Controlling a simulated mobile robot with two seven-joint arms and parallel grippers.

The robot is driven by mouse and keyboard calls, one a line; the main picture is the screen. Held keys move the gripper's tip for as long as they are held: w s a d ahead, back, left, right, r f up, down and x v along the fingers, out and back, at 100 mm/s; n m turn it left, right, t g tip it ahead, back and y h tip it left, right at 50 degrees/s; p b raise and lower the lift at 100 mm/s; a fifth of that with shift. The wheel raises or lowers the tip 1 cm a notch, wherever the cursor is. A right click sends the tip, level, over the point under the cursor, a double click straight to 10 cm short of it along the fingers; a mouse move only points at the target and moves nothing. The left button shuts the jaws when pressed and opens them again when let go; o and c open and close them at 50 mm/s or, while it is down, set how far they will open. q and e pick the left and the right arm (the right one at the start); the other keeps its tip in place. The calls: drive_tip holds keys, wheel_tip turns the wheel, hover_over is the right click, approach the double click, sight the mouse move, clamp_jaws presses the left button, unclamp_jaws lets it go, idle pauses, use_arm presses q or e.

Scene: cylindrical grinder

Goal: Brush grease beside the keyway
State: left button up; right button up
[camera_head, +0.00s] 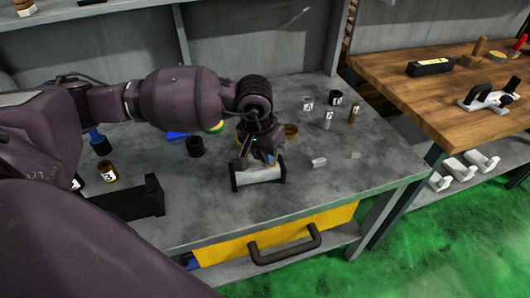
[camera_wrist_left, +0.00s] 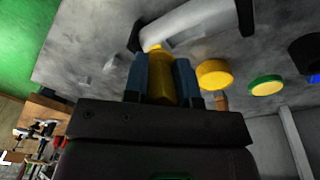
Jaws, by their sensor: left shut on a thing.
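My left gripper (camera_head: 265,152) is low over the bench, just above a pale cylindrical shaft (camera_head: 258,174) lying in a black cradle (camera_head: 234,182). In the left wrist view its blue fingers (camera_wrist_left: 161,78) are shut on a yellow brush handle (camera_wrist_left: 160,75). The far end of the handle is near the shaft (camera_wrist_left: 197,20), which also shows in that view. I cannot tell whether the brush touches it. The bristles and the keyway cannot be made out. My right gripper is not in view.
A black block-shaped holder (camera_head: 135,201) is left of the cradle. A yellow drawer (camera_head: 225,248) is below; the bench's right front is clear.

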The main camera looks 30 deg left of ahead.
use_arm(q)
drive_tip(key=shift+r, duration=0.65)
drive_tip(key=shift+r+p, duration=0.5)
drive_tip(key=shift+r, duration=0.15)
wheel_tip(320, 180, up, 2)
drive_tip(key=shift+p, duration=0.35)
drive_tip(key=shift+r, duration=0.75)
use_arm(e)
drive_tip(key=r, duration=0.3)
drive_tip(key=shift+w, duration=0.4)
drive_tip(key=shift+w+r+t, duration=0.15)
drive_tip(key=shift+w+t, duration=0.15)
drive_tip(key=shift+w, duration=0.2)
